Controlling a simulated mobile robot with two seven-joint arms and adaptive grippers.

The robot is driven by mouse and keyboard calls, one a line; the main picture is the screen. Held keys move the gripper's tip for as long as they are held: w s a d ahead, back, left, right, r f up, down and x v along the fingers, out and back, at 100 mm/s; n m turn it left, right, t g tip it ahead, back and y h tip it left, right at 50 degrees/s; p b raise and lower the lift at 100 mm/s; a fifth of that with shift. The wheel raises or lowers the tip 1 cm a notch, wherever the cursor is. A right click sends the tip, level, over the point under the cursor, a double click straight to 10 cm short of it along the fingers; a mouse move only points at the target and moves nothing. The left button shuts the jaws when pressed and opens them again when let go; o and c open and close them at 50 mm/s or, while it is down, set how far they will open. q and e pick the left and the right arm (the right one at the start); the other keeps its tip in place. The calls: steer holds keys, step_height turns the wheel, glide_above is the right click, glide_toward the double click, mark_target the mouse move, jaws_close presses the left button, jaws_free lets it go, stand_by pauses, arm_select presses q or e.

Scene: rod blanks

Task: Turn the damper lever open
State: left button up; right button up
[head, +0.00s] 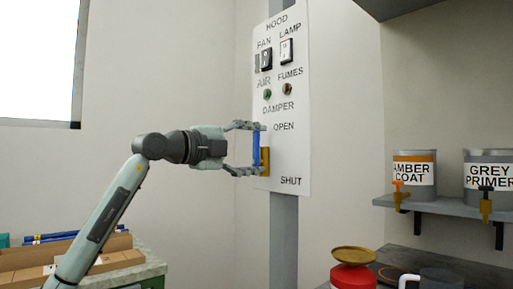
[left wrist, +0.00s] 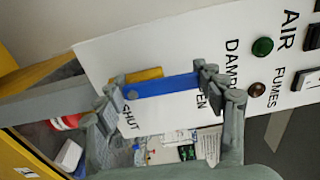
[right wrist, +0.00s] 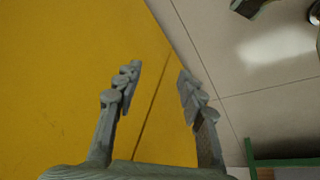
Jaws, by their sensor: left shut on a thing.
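The white hood panel (head: 285,220) hangs on a grey post and carries the words DAMPER, OPEN and SHUT, with OPEN above SHUT. The blue damper lever (head: 256,146) stands upright beside these words, with a yellow piece (head: 265,157) behind it. In the left wrist view the blue lever (left wrist: 165,86) lies between the fingertips, with a round dot near its SHUT end. My left gripper (head: 259,148) is shut on the lever, one finger at its top end and one at its bottom. My right gripper (right wrist: 158,82) is open and empty, away from the panel.
Fan and lamp switches (head: 285,51) and two small indicators (head: 267,94) sit higher on the panel. At right, a shelf (head: 450,207) holds the AMBER COAT and GREY PRIMER tins. A red can (head: 353,277) stands below. The right wrist view shows a yellow surface (right wrist: 60,80) and floor tiles.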

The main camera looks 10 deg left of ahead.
arm_select(q)
steer(key=shift+a+n, duration=0.1)
steer(key=shift+n, duration=0.2)
steer(key=o, duration=1.7)
steer(key=v, duration=1.2)
